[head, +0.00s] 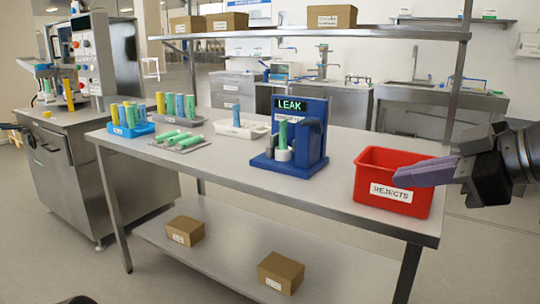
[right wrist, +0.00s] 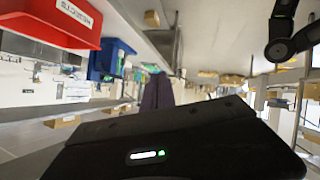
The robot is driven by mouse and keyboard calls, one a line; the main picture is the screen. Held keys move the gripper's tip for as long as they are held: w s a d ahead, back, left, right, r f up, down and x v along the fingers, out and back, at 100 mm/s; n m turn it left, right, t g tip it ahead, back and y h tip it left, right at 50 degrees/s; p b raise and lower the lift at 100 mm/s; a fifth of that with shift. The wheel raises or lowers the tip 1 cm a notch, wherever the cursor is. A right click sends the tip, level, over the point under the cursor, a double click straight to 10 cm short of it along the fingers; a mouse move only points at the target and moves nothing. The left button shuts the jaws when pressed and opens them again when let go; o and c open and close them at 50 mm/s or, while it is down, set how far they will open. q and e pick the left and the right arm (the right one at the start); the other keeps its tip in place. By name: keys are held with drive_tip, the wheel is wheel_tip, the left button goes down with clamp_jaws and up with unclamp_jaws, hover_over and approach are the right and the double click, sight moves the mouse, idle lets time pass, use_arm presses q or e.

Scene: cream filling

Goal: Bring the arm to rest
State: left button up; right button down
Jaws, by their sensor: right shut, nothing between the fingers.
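My right gripper (head: 402,178) comes in from the right edge in the head view. Its greyish-purple fingers are shut and empty, pointing left, and overlap the red rejects bin in the picture. In the right wrist view its fingers (right wrist: 158,95) show together with nothing between them. A dark part (head: 14,128) at the left edge of the head view looks like the tip of my left gripper; its jaws cannot be made out.
The red rejects bin (head: 372,161) stands at the table's right end, beside the blue leak tester (head: 313,148) holding a green tube. A blue rack (head: 120,131), a grey tray (head: 165,149) and a white tray (head: 240,132) stand further left. Cartons (head: 281,272) lie on the lower shelf.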

drive_tip(key=w+f+m+t+h, duration=0.2)
drive_tip(key=w+f+m+h, duration=0.1)
drive_tip(key=w+f+m, duration=0.8)
drive_tip(key=w+a+f+m+g+h, duration=0.1)
drive_tip(key=w+a+f, duration=0.15)
drive_tip(key=f, duration=1.15)
drive_tip(key=w+a+f+m+g+h, duration=0.1)
drive_tip(key=w+f, duration=0.2)
drive_tip(key=f, duration=1.1)
drive_tip(key=s+a+f+g, duration=0.1)
drive_tip(key=s+f, duration=0.2)
drive_tip(key=f, duration=0.3)
drive_tip(key=s+a+f+m+g, duration=0.1)
drive_tip(key=s+f, duration=0.2)
drive_tip(key=f, duration=0.3)
drive_tip(key=s+a+f+g, duration=0.1)
drive_tip(key=s+a+f, duration=0.15)
drive_tip(key=f, duration=0.35)
drive_tip(key=s+a+f+g+y, duration=0.1)
drive_tip(key=s+a+f+g, duration=0.15)
drive_tip(key=s+f, duration=0.7)
drive_tip(key=s+a+f+g, duration=0.25)
drive_tip(key=s+f, duration=0.35)
drive_tip(key=s, duration=0.7)
wheel_tip(320, 180, up, 23)
drive_tip(key=s+p, duration=0.1)
drive_tip(key=p, duration=2.3)
drive_tip(key=shift+s+a+g, duration=0.2)
drive_tip(key=shift+s+g, duration=0.1)
